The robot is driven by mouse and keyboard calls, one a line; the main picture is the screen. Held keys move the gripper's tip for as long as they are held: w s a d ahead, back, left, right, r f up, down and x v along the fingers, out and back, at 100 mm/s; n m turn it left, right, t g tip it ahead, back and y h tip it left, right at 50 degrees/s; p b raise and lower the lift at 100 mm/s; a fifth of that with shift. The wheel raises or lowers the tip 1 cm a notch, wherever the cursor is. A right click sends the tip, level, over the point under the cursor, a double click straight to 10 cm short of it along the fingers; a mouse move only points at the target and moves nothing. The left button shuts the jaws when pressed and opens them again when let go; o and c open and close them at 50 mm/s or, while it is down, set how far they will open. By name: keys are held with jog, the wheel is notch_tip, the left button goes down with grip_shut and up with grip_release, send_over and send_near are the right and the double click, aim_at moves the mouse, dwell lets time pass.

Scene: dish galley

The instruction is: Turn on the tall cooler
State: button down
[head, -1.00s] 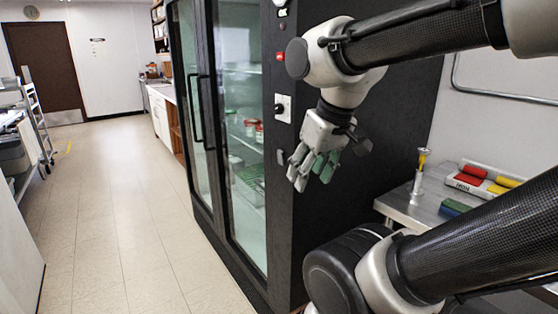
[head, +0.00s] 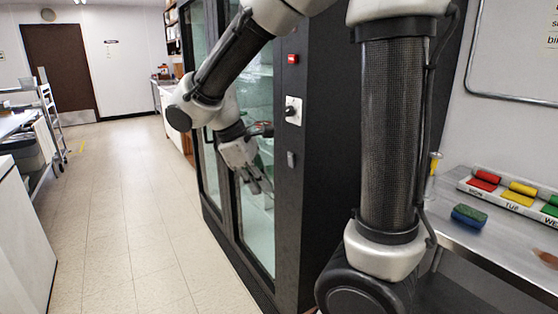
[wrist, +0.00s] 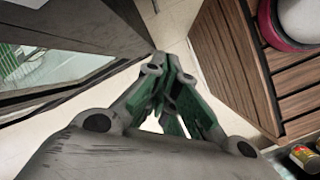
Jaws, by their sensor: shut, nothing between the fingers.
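The tall cooler (head: 325,180) is a black cabinet with glass doors, standing in the middle of the head view. Its narrow front panel carries a red switch (head: 292,59), a white plate with a black knob (head: 292,110) and a small grey fitting (head: 291,159) below. My gripper (head: 260,186) is shut and empty, in front of the glass door and left of that panel. It appears apart from the controls. My arm hides part of the doors and the panel's top. In the wrist view, the fingers (wrist: 168,95) are together, and a dark-framed glass pane (wrist: 40,65) shows at left.
A metal table (head: 500,245) stands at right with a dark blue and green sponge (head: 469,216) and a tray of coloured blocks (head: 490,190). A ladder-like rack (head: 50,115) stands at far left. The tiled floor (head: 120,220) left of the cooler is clear.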

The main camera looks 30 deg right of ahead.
jog(key=w+r+n+t+h, duration=0.1)
jog(key=w+r+n+h, duration=0.4)
jog(key=w+n, duration=0.3)
jog(key=shift+w+a+r+n+h, duration=0.25)
jog(key=shift+w+r+n+h, duration=0.2)
jog(key=shift+w, duration=0.45)
jog(key=shift+f, duration=0.1)
send_near(291, 166)
notch_tip(291, 166, down, 3)
jog(key=d, duration=0.2)
jog(key=shift+d, duration=0.75)
